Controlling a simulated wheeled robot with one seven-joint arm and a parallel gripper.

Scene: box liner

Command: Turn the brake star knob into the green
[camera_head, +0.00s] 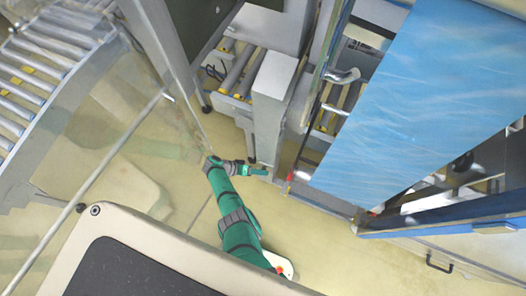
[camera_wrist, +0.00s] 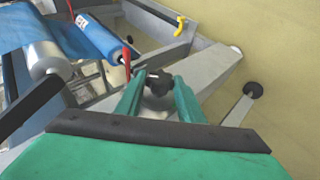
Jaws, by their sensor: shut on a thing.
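The brake star knob (camera_wrist: 158,82) is dark and lobed, and in the wrist view it sits between the two green fingers of my gripper (camera_wrist: 159,87). The fingers are shut on it from both sides. A small white mark shows on the knob's face. I cannot make out a green zone or the knob's setting. In the head view my gripper (camera_head: 262,171) reaches to the right beside the machine's lower corner, and the knob is too small to tell there.
A blue film roll (camera_wrist: 100,40) and a metal roller (camera_wrist: 42,57) lie left of the knob. A red lever (camera_wrist: 126,62) and a yellow handle (camera_wrist: 180,24) stand nearby. The blue film sheet (camera_head: 400,100) hangs at right. Roller conveyors (camera_head: 45,60) stand at left. Open floor (camera_head: 350,265) lies below.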

